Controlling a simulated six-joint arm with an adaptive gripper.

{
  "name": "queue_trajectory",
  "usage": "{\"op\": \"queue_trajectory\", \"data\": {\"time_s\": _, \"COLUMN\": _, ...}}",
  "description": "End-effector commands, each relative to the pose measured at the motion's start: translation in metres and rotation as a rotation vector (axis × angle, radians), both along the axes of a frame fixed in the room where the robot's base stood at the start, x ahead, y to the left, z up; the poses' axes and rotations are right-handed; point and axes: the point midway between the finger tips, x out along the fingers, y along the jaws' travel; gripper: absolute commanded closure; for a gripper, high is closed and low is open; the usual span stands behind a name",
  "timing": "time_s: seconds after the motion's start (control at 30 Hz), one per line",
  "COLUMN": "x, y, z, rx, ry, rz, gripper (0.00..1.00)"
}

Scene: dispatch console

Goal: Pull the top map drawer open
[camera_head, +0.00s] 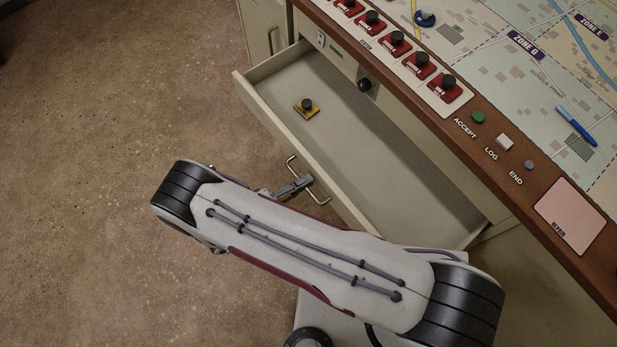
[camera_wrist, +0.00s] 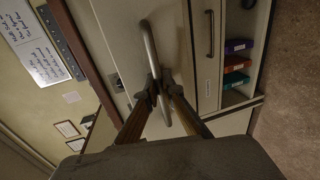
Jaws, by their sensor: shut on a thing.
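The top map drawer (camera_head: 375,160) stands pulled well out from the console in the head view, its inside visible. A small yellow block with a black knob (camera_head: 305,107) lies in it. The bar handle (camera_head: 291,164) is on the drawer's front face. My gripper (camera_head: 297,187) is shut on the middle of this handle; my own arm hides part of the near side. In the wrist view, the fingers of my gripper (camera_wrist: 160,88) close around the metal handle (camera_wrist: 149,45), which crosses between them.
Above the drawer is the console top with a map (camera_head: 480,45), red blocks with black knobs (camera_head: 397,42), buttons and a blue pen (camera_head: 575,125). The wrist view shows a side shelf with coloured binders (camera_wrist: 237,64). The floor (camera_head: 110,90) left of the drawer is clear.

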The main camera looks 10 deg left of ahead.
Motion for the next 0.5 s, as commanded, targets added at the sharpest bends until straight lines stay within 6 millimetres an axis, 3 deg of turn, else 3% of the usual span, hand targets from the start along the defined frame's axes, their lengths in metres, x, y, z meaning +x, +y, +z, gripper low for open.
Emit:
{"op": "queue_trajectory", "data": {"time_s": 0.27, "x": 0.0, "y": 0.0007, "z": 0.0003, "rx": 0.0, "ry": 0.0, "rz": 0.001, "gripper": 1.0}}
{"op": "queue_trajectory", "data": {"time_s": 0.33, "x": 0.0, "y": 0.0007, "z": 0.0003, "rx": 0.001, "ry": -0.001, "rz": 0.001, "gripper": 0.86}}
{"op": "queue_trajectory", "data": {"time_s": 0.5, "x": 0.0, "y": 0.0005, "z": 0.0002, "rx": 0.0, "ry": 0.0, "rz": 0.001, "gripper": 0.86}}
